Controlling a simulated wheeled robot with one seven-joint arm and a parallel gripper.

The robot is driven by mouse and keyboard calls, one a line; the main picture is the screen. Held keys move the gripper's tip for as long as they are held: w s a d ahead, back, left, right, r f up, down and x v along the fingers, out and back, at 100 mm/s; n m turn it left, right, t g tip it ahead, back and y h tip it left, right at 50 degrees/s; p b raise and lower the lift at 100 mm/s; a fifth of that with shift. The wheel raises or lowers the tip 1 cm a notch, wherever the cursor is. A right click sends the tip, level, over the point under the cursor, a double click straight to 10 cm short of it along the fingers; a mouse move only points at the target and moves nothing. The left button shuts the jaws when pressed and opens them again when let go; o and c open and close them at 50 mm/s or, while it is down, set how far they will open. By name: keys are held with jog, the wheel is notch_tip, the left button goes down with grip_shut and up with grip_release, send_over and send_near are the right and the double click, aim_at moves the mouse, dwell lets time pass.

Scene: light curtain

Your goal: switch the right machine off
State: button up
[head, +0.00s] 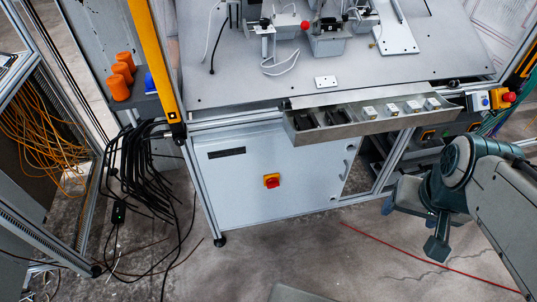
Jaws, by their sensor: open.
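A grey-white machine cabinet (248,205) stands in the middle of the head view under a table-like frame. My gripper (413,228) is at the right, open and empty, in front of and to the right of the cabinet. It is well apart from the red switch. Only this one cabinet shows clearly; no second machine front is plain in view.
A tray of small parts (372,126) juts out above the cabinet door. A red emergency button on a yellow box (508,97) sits at the right. Black cables (150,170) hang at the left. A red cable (425,258) crosses the floor. Floor before the cabinet is mostly clear.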

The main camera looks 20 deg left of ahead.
jog(key=w+a+f+t+y+b, duration=0.1)
jog(key=w+a+f+b, duration=0.25)
jog(key=w+f, duration=0.3)
jog(key=w+a+f+t+b, duration=0.1)
jog(key=w+a+f+b, duration=0.1)
jog(key=w+a+f, duration=0.35)
jog(key=n+t+y+b, duration=0.7)
jog(key=t+y+b, duration=0.25)
jog(key=b, duration=0.65)
send_near(274, 187)
jog(key=shift+t+h, duration=0.35)
jog(key=shift+h, duration=0.1)
jog(key=x, duration=0.4)
jog(key=b+x, duration=0.1)
jog(key=x, duration=0.4)
jog(key=shift+a+f, duration=0.15)
jog(key=shift+a, duration=0.25)
